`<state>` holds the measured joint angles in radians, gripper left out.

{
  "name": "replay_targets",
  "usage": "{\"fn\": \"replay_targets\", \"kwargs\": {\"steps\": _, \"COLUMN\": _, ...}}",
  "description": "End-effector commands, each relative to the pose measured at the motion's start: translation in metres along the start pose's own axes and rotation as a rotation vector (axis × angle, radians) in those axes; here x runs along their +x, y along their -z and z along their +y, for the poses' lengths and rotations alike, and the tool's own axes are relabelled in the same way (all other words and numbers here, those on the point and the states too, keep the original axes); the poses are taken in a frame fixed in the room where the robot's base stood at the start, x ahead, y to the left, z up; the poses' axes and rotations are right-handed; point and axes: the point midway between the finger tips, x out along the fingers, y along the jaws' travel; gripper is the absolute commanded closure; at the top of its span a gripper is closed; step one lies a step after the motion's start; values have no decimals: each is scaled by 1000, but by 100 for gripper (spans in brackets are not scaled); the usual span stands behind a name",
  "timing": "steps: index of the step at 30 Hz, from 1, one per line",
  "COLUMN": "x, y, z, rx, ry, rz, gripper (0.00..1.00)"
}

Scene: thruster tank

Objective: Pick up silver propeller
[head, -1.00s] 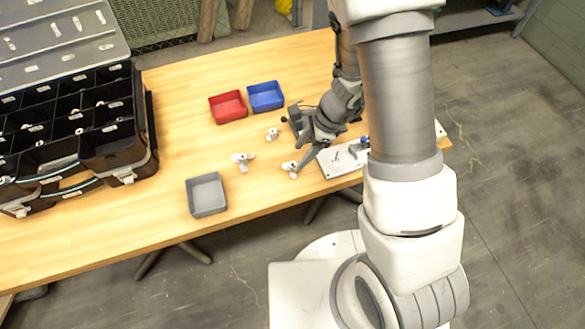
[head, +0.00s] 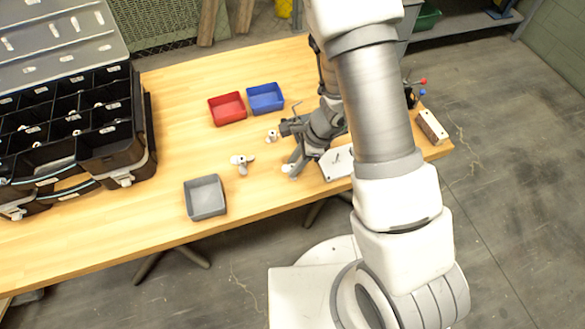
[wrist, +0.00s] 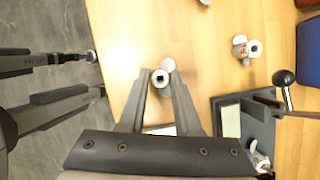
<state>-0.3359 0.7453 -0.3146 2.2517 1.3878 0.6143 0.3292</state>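Several small silvery-white propellers lie on the wooden table. One propeller (wrist: 160,78) is between the fingertips of my gripper (wrist: 162,73) in the wrist view. My gripper is open, with one finger on each side of the hub; I cannot tell whether they touch it. In the head view my gripper (head: 294,164) points down at this propeller (head: 286,168), which it partly hides. A second propeller (head: 272,136) lies farther back, and it also shows in the wrist view (wrist: 246,48). A third propeller (head: 242,162) lies to the left.
A red bin (head: 228,108) and a blue bin (head: 265,97) stand behind. A grey bin (head: 205,197) is at the front left, near a black compartment case (head: 145,165). A white plate (head: 335,163) and a ball-knob lever (wrist: 284,77) are close to my gripper.

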Motion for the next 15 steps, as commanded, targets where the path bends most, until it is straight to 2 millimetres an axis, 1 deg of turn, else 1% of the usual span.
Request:
{"fn": "replay_targets", "kwargs": {"steps": 1, "x": 0, "y": 0, "z": 0, "rx": 0, "ry": 0, "rz": 0, "gripper": 79}}
{"fn": "replay_targets", "kwargs": {"steps": 4, "x": 0, "y": 0, "z": 0, "rx": 0, "ry": 0, "rz": 0, "gripper": 97}}
{"fn": "replay_targets", "kwargs": {"steps": 5, "x": 0, "y": 0, "z": 0, "rx": 0, "ry": 0, "rz": 0, "gripper": 100}}
{"fn": "replay_targets", "kwargs": {"steps": 15, "x": 0, "y": 0, "z": 0, "rx": 0, "ry": 0, "rz": 0, "gripper": 100}}
